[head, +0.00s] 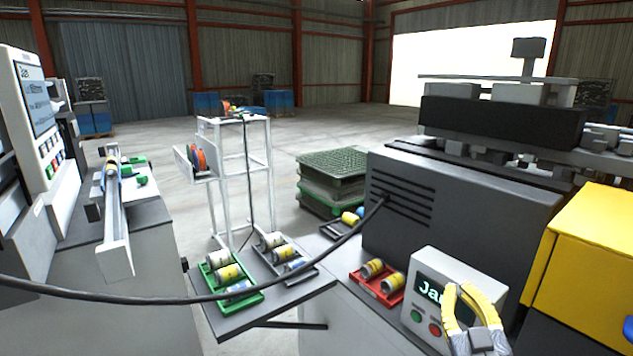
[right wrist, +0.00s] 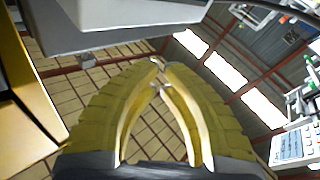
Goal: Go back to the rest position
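My right gripper (head: 458,288) is at the lower right of the head view, in front of a light grey control box with a screen (head: 436,275). It covers part of that box. Its yellow curved fingers also fill the middle of the right wrist view (right wrist: 161,64), where their tips come together with a narrow gap lower down. Nothing is held between them. My left gripper is not in view.
A green tray (head: 219,336) and a grey tray (head: 309,279) hold cans; a red tray (head: 357,275) holds two more. A dark cable (head: 130,299) crosses the foreground. A grey machine (head: 450,212) and yellow cabinet (head: 590,262) stand right. Open floor lies behind.

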